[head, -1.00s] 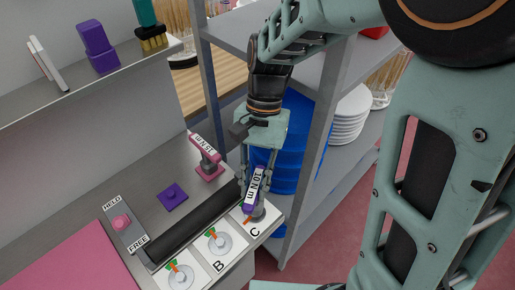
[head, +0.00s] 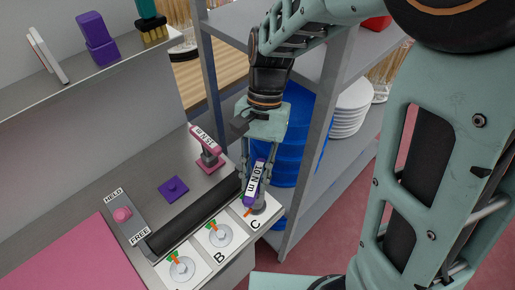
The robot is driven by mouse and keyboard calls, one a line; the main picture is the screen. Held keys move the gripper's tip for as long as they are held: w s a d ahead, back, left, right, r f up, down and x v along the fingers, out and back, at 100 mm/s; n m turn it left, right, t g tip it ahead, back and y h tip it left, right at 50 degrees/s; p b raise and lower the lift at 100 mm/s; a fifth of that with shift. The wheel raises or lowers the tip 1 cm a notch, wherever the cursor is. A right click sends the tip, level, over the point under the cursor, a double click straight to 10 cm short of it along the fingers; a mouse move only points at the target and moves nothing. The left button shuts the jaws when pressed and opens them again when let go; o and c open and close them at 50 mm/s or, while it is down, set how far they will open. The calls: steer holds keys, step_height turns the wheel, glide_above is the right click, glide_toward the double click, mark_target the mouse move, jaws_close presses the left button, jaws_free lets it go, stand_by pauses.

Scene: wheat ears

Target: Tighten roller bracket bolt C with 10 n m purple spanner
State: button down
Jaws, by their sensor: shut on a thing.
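The purple spanner (head: 257,180), with a white "10 N m" label, stands tilted over bolt C (head: 259,207) on its white plate lettered C. My gripper (head: 255,172) points down and is shut on the purple spanner, with its fingers on either side of it. The spanner's lower end is at bolt C; whether it is fully seated is hidden. Bolt B (head: 220,235) sits on the plate to the left, with orange and green marks. Another bolt (head: 181,270) is further left. The black roller (head: 195,214) lies behind the plates.
A pink spanner (head: 207,143) labelled 15 N m stands on its holder behind. A grey rack post (head: 310,150) stands close right of my gripper, with blue containers (head: 290,130) behind.

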steer(key=shift+f+b, duration=0.65)
steer(key=shift+f, duration=0.45)
steer(key=shift+r+m+y, duration=0.1)
steer(key=shift+m+y, duration=0.3)
steer(key=shift+m, duration=0.6)
steer(key=m+y+p, duration=0.1)
steer(key=m, duration=0.2)
steer(key=shift+t, duration=0.4)
steer(key=shift+m, duration=0.4)
steer(key=shift+r+p, duration=1.7)
steer(key=shift+p, duration=0.05)
